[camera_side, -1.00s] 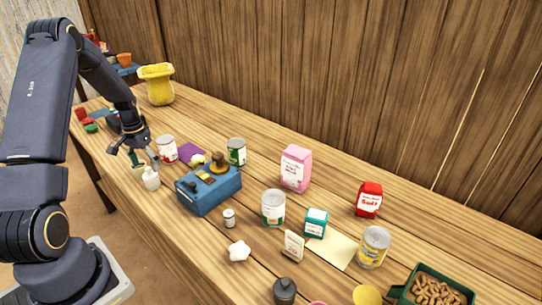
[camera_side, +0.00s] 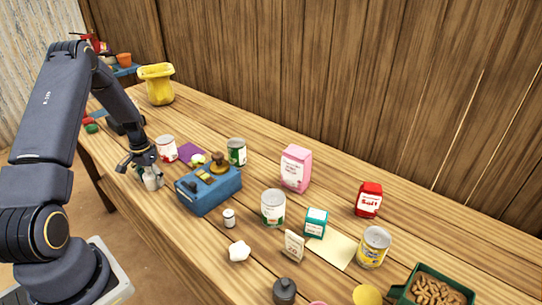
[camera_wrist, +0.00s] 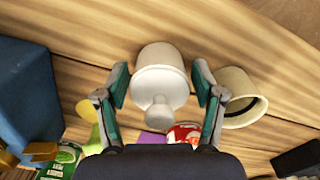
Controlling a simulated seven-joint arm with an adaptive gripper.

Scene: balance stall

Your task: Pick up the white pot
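The white pot (camera_wrist: 160,85) stands on the table near its front edge, with a round knob on top. In the wrist view it is between the two fingers of my gripper (camera_wrist: 160,74). The fingers are open on either side of it, with narrow gaps showing. In the side view my gripper (camera_side: 149,170) is down over the white pot (camera_side: 153,183), hiding most of it.
In the wrist view a cream cup-like container (camera_wrist: 238,92) sits close beside the right finger. A blue box (camera_side: 210,193) stands to the right of the pot in the side view. A red and white can (camera_side: 166,148) is just behind my gripper.

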